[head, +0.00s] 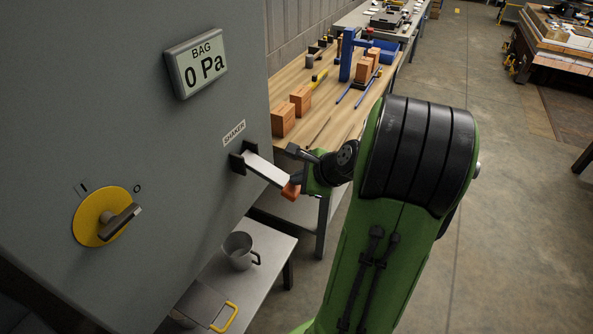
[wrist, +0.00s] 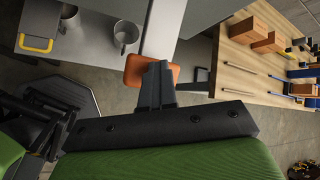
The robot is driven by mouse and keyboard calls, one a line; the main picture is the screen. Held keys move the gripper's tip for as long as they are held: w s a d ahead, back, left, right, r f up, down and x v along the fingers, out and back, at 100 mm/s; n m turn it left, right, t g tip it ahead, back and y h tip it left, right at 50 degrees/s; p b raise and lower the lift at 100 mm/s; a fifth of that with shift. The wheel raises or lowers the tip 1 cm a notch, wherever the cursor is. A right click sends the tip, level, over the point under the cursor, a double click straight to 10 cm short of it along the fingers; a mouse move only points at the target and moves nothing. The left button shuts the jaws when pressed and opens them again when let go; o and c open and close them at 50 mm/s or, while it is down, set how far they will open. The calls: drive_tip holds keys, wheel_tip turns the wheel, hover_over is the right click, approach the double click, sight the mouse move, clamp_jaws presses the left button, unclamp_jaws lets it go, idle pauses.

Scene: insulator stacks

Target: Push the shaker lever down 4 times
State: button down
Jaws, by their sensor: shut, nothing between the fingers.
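The shaker lever (head: 265,169) is a pale flat bar that sticks out from a dark slot in the grey cabinet, under the SHAKER label (head: 234,133). It slopes slightly downward to an orange end (head: 291,190). My gripper (head: 292,151) is shut and empty, close to the lever's outer part. In the wrist view my shut fingers (wrist: 158,68) overlap the orange end (wrist: 135,70) and hide part of it. I cannot tell whether they touch it. The display (head: 199,64) reads BAG 0 Pa.
A yellow rotary switch (head: 101,216) is on the cabinet at lower left. A low grey table (head: 268,245) below the lever holds a metal mug (head: 238,250). A wooden workbench (head: 331,108) with bricks (head: 283,121) and tools stands behind my gripper. Open floor lies to the right.

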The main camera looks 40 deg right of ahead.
drive_tip(key=shift+s, duration=0.1)
drive_tip(key=shift+r+p, duration=3.05)
drive_tip(key=shift+p, duration=0.2)
wheel_tip(320, 180, up, 5)
drive_tip(key=p, duration=0.5)
idle(0.7)
wheel_tip(320, 180, up, 4)
drive_tip(key=p, duration=0.4)
drive_tip(key=shift+p, duration=0.3)
drive_tip(key=shift+f, duration=0.15)
